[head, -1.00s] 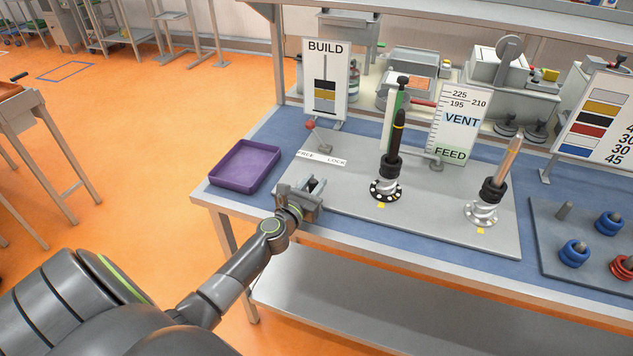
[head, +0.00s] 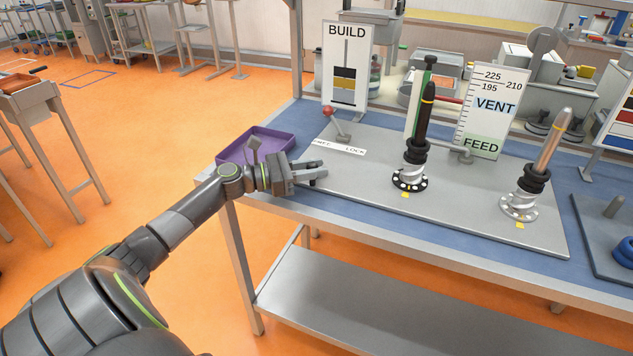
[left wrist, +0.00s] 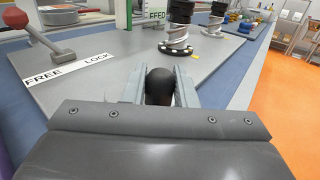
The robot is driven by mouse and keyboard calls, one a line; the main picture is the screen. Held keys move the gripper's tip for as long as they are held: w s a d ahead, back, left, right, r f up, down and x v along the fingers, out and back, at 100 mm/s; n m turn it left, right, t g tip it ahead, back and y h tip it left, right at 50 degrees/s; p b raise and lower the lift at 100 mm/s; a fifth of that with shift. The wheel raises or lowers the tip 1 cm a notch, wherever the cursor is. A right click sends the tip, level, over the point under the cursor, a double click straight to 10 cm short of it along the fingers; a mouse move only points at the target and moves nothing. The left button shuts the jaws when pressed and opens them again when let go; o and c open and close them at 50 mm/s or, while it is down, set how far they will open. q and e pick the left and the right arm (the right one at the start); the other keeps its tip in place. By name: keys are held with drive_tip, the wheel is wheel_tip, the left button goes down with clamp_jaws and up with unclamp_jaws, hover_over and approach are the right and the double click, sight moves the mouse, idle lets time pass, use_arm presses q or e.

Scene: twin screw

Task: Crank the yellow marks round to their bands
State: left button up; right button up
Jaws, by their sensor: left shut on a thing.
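Two upright screws stand on the grey plate (head: 470,215). One has a black rod (head: 424,122) with a yellow ring and a dark dotted base disc (head: 409,183); the other has a copper-coloured rod (head: 553,140) and a pale base disc (head: 519,211). Small yellow marks (head: 405,194) (head: 520,226) lie at their bases. A white board carries a blue VENT band (head: 493,105) and a green FEED band (head: 481,145). My left gripper (head: 322,173) is at the plate's front-left edge, shut on a black rounded knob (left wrist: 160,84). The knob is hidden in the head view. My right gripper is not in view.
A red-knobbed lever (head: 335,122) leans toward FREE behind a FREE/LOCK label (head: 341,147). A purple tray (head: 262,139) lies behind my left wrist. A BUILD board (head: 346,65) stands at the back. Another plate (head: 603,228) with blue rings is at right.

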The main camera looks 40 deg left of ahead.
use_arm(q)
drive_tip(key=shift+s+a+m+g+h+b, duration=0.1)
drive_tip(key=shift+a+m+g+h+b, duration=0.25)
drive_tip(key=shift+m+g+h+b, duration=0.45)
drive_tip(key=o, duration=0.9)
drive_tip(key=shift+o, duration=0.2)
